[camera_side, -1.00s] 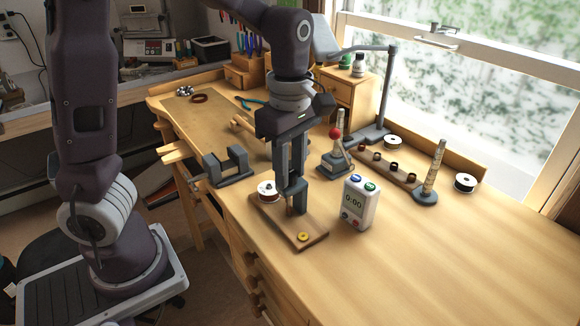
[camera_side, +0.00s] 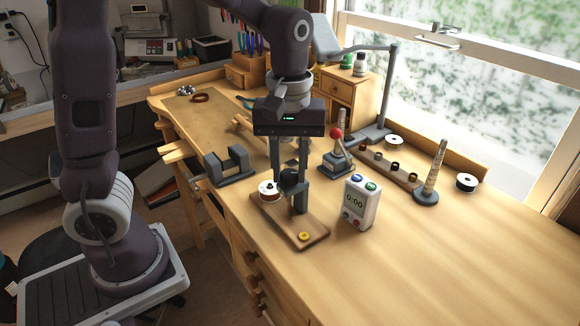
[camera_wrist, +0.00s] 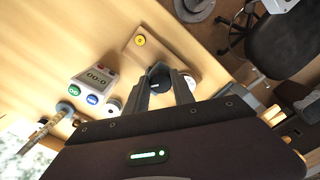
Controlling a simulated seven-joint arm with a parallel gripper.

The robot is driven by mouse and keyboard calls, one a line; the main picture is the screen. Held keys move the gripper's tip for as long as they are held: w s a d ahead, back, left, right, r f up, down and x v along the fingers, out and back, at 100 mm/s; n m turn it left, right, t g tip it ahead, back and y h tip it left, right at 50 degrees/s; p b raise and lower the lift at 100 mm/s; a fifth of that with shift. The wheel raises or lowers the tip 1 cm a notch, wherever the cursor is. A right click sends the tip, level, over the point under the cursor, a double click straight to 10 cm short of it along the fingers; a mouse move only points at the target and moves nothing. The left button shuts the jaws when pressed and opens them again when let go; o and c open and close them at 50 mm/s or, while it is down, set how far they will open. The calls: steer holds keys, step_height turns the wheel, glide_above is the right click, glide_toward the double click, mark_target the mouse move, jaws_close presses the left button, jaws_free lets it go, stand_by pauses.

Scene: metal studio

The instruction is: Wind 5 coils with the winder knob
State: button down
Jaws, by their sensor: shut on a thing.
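The winder has a wooden base board (camera_side: 285,224) on the bench near its front edge. A white-rimmed spool (camera_side: 266,188) stands at its back left, and a round yellow piece (camera_side: 304,236) lies at its front end. My gripper (camera_side: 289,190) points down over the board and is shut on the dark winder knob (camera_wrist: 160,76), which sits between the two fingers in the wrist view. In the side view the fingers partly hide the knob. Any wound coils are too small to make out.
A grey vise (camera_side: 230,166) is at left. The front right bench is clear.

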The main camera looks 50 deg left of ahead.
steer(key=m, duration=0.4)
steer(key=shift+m, duration=0.3)
steer(key=m, duration=0.3)
steer(key=shift+a+m, duration=0.1)
steer(key=shift+m, duration=0.3)
steer(key=m, duration=0.4)
steer(key=shift+a, duration=0.1)
steer(key=shift+m, duration=2.1)
steer(key=c, duration=1.1)
jaws_free()
steer(key=shift+o, duration=0.2)
steer(key=shift+r, duration=0.1)
